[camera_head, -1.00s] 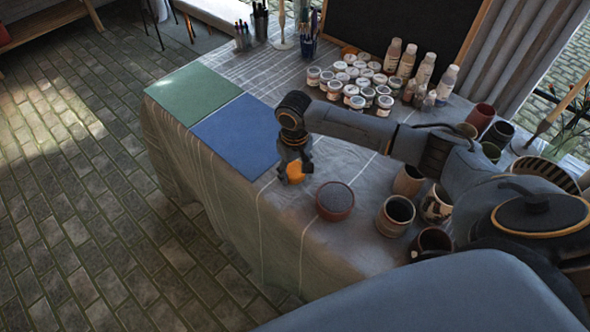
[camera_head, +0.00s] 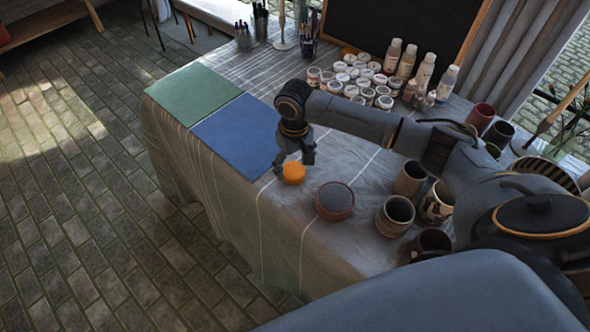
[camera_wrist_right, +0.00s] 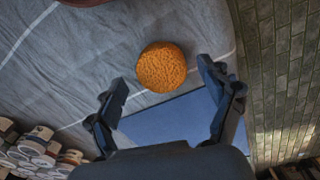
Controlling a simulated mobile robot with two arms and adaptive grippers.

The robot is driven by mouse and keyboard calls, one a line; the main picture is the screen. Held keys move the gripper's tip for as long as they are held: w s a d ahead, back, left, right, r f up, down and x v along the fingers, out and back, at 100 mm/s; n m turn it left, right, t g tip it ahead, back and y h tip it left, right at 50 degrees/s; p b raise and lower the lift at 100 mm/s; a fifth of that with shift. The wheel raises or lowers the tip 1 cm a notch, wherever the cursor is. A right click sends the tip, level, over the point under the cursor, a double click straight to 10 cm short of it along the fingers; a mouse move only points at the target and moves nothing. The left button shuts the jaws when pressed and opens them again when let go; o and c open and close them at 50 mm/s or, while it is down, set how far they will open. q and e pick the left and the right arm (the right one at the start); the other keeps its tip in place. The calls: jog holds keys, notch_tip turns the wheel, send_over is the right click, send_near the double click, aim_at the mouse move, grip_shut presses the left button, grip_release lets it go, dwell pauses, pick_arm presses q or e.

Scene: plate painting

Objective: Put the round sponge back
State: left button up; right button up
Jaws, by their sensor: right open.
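The round orange sponge (camera_head: 293,173) lies on the cloth-covered table, between the blue mat and a reddish-brown bowl. It also shows in the right wrist view (camera_wrist_right: 161,67), flat on the grey cloth. My right gripper (camera_head: 293,168) is just behind the sponge in the head view. In the right wrist view the right gripper (camera_wrist_right: 165,90) has its fingers spread wide with nothing between them, and the sponge sits beyond the fingertips, apart from them. My left gripper is in neither view.
The reddish-brown bowl (camera_head: 335,201) with a dark grey filling stands right of the sponge. The blue mat (camera_head: 237,136) and green mat (camera_head: 193,93) lie to the left. Several cups (camera_head: 396,215) stand at the right and paint jars (camera_head: 352,78) at the back. The table's front edge is close.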

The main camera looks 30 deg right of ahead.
aim_at(294, 171)
notch_tip(294, 171, up, 9)
dwell(0.3)
jog(key=shift+a, duration=0.1)
